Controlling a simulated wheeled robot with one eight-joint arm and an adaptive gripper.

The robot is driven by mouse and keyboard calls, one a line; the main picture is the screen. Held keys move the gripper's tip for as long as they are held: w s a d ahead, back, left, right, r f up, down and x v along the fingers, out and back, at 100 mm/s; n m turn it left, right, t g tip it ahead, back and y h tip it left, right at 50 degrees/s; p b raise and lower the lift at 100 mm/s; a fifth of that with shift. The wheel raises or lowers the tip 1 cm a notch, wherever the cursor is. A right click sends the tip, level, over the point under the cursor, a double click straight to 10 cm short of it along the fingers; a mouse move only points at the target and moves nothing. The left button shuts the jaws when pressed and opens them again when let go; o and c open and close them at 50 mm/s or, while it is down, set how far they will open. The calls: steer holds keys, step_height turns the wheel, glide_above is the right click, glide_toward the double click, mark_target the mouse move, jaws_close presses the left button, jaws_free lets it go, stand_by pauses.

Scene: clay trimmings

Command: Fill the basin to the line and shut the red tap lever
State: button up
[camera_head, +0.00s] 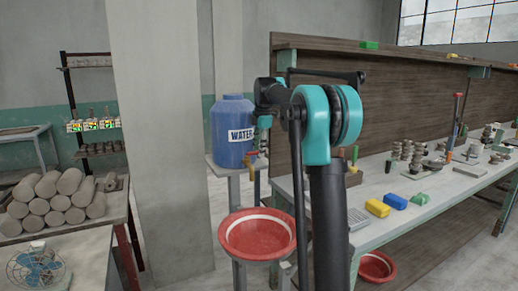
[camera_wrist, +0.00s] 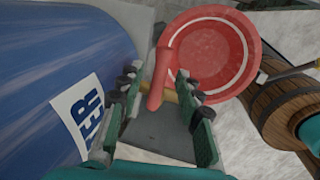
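The blue water container (camera_head: 232,130) stands on a raised stand. Its side and label fill the left of the wrist view (camera_wrist: 50,70). The red tap lever (camera_wrist: 157,82) lies between my gripper's fingers, with a brass-coloured tap part beside it. The lever also shows small in the head view (camera_head: 251,156). My gripper (camera_wrist: 158,78) is open, with a finger on each side of the lever and gaps visible. The red basin (camera_head: 257,237) sits below the tap, with a pale line around its inside; it also shows in the wrist view (camera_wrist: 212,52). I cannot tell its water level.
A long workbench (camera_head: 425,185) with yellow and blue blocks and clay pieces runs along the right. Another red bowl (camera_head: 376,266) is under it. Clay logs (camera_head: 60,195) are stacked on a table at left. A wooden banded object (camera_wrist: 285,108) is right of my fingers.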

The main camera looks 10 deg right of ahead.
steer(key=shift+c, duration=0.3)
jaws_close()
stand_by(0.3)
steer(key=shift+s+a+m+h, duration=0.1)
steer(key=shift+s+m+h, duration=0.15)
steer(key=shift+s+m, duration=0.8)
steer(key=shift+s+a+m+h, duration=0.2)
steer(key=shift+m+h, duration=0.1)
steer(key=shift+m, duration=1.6)
steer(key=shift+s+a+m+h, duration=0.1)
steer(key=shift+s+m+h, duration=0.15)
steer(key=shift+s+m, duration=0.8)
steer(key=shift+w+m, duration=0.35)
steer(key=shift+m, duration=0.15)
steer(key=shift+o, duration=0.3)
jaws_free()
